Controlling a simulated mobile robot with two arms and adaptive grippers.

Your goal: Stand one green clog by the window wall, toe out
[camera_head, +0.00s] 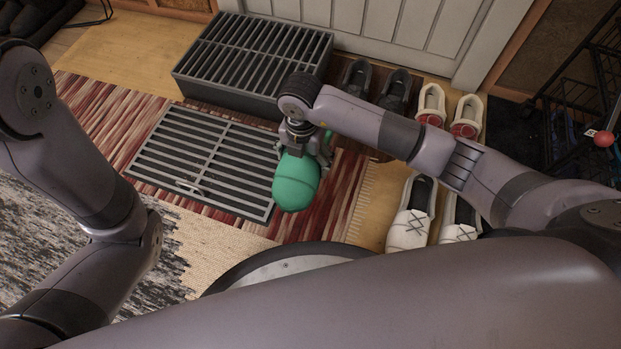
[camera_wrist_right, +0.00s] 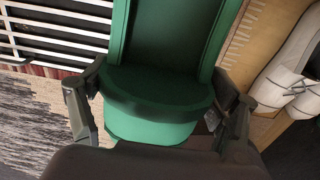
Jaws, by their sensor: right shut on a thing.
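One green clog (camera_head: 296,183) is held by my right gripper (camera_head: 304,140) above the striped rug, beside the floor grate. The gripper is shut on its heel end, and the rounded toe points toward my base in the head view. In the right wrist view the clog (camera_wrist_right: 160,100) fills the middle, with a finger of my right gripper (camera_wrist_right: 160,112) at each side of its heel. My left arm shows at the left of the head view, but its gripper is out of view. No second green clog shows.
A slatted floor grate (camera_head: 205,160) lies on the red striped rug (camera_head: 95,115). A dark slatted box (camera_head: 225,98) stands behind it. A black wire rack (camera_head: 575,120) stands at far right.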

